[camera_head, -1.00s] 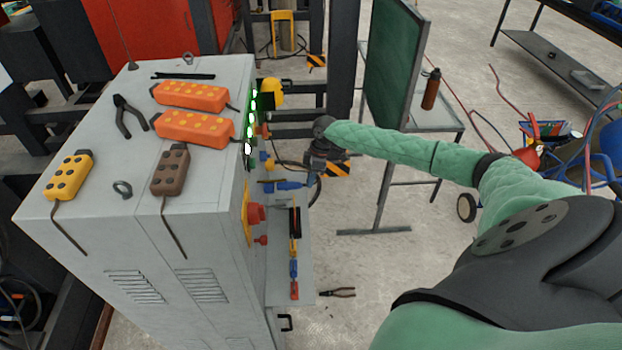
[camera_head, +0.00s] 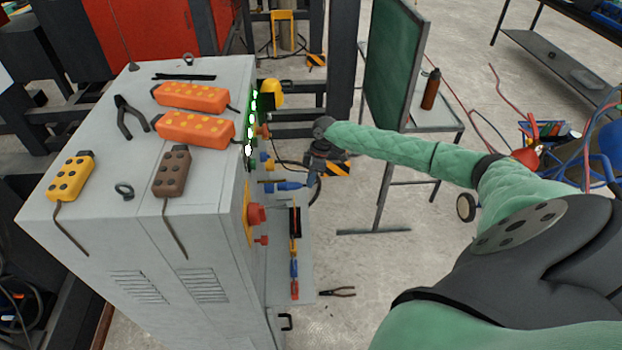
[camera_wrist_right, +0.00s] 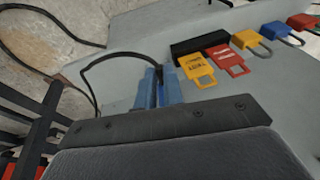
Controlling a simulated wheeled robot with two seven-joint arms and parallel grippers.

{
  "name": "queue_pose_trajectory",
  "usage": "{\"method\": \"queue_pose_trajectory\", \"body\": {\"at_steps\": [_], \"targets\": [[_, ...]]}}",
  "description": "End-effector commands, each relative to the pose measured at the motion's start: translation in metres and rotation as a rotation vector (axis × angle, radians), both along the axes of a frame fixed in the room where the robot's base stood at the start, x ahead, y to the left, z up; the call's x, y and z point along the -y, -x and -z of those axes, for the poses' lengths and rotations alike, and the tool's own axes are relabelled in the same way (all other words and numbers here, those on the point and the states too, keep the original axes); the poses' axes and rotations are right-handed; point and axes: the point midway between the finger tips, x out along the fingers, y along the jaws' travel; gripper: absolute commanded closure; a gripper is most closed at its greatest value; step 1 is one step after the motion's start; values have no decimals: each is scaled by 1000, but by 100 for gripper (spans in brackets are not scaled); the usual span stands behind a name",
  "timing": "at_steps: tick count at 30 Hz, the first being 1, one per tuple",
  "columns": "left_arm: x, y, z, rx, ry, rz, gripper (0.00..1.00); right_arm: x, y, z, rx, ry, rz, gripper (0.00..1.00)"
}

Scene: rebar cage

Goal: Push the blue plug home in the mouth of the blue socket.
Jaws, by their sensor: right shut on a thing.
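The blue plug (camera_head: 291,185) points left toward the side face of the grey cabinet, at the blue socket (camera_head: 268,187). The plug's tip is at or very near the socket's mouth; I cannot tell how far in it sits. My right gripper (camera_head: 309,178) is shut on the plug at its rear end, to the right of the cabinet. In the right wrist view blue parts (camera_wrist_right: 171,88) show beyond the dark gripper body, with a black cable curving off left. The socket's mouth is not clear there. My left gripper is not in view.
A red button (camera_head: 256,214) and other coloured connectors stick out of the same cabinet face (camera_head: 246,175). A shelf below holds coloured padlocks, with yellow (camera_wrist_right: 195,68) and red (camera_wrist_right: 224,58) tags in the wrist view. A green board (camera_head: 393,65) stands behind my right arm.

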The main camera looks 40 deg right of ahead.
Motion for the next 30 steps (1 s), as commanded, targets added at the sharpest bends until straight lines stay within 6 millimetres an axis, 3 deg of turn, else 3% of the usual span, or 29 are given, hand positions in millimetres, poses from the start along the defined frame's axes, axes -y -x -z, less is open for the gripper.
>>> {"method": "queue_pose_trajectory", "body": {"at_steps": [30], "targets": [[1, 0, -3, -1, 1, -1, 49, -9, -6, -1, 3, 1, 1, 100]]}}
